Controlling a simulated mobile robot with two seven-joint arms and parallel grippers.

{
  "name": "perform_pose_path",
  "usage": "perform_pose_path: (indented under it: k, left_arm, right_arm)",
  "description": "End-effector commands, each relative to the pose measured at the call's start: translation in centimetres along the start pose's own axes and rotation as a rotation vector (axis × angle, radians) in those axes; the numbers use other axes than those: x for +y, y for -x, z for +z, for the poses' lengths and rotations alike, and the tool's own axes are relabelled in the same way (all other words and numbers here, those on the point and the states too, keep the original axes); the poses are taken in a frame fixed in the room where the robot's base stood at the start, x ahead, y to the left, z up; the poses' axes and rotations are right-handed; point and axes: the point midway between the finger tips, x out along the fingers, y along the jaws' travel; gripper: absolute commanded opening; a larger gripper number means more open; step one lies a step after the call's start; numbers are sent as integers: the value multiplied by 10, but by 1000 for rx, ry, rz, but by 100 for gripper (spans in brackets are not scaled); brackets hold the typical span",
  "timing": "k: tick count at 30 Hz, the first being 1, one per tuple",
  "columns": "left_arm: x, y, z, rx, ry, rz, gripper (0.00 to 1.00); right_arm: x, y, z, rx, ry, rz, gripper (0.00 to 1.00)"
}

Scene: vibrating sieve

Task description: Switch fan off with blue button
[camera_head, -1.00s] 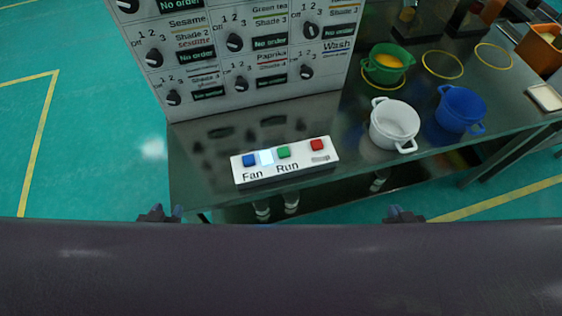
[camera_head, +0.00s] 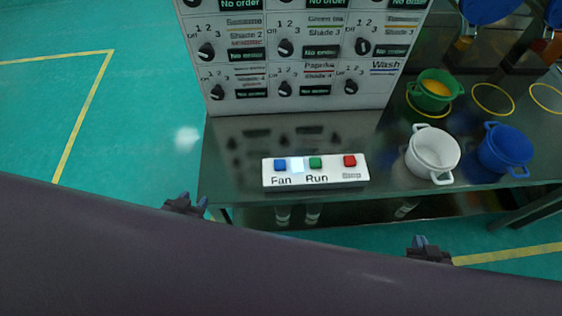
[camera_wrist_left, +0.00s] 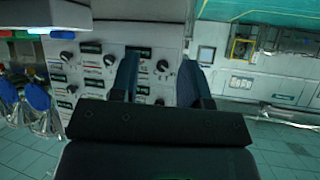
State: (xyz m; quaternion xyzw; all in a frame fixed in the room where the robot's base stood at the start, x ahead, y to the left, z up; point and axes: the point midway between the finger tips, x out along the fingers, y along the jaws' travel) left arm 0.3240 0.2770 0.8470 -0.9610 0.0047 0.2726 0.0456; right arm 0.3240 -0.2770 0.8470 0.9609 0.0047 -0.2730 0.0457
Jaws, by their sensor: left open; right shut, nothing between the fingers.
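The white button box (camera_head: 330,180) sits near the front edge of the dark table. Its blue button (camera_head: 280,165) is at the left end above the word Fan, with a pale bright square (camera_head: 297,165) beside it. A green button (camera_head: 316,163) is above Run and a red button (camera_head: 350,161) is at the right. My left gripper (camera_head: 187,205) is left of and nearer than the box, apart from it. Its two fingers stand open and empty in the left wrist view (camera_wrist_left: 158,82). My right gripper (camera_head: 428,250) is shut, in front of the table, partly hidden.
A control panel with knobs (camera_head: 300,75) stands behind the box. A white pot (camera_head: 433,154), a blue pot (camera_head: 505,149) and a green pot (camera_head: 435,90) stand to the right. The tabletop directly around the box is clear.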

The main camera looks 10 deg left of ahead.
Motion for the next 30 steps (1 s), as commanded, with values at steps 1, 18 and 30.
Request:
perform_pose_path:
  k: [1, 18, 30]
  left_arm:
    - [0, 0, 0, 0, 0, 0, 35]
    - [0, 0, 0, 0, 0, 0, 0]
    - [0, 0, 0, 0, 0, 0, 0]
  right_arm:
    - [0, 0, 0, 0, 0, 0, 0]
    - [0, 0, -1, 2, 0, 0, 0]
    - [0, 0, -1, 1, 0, 0, 0]
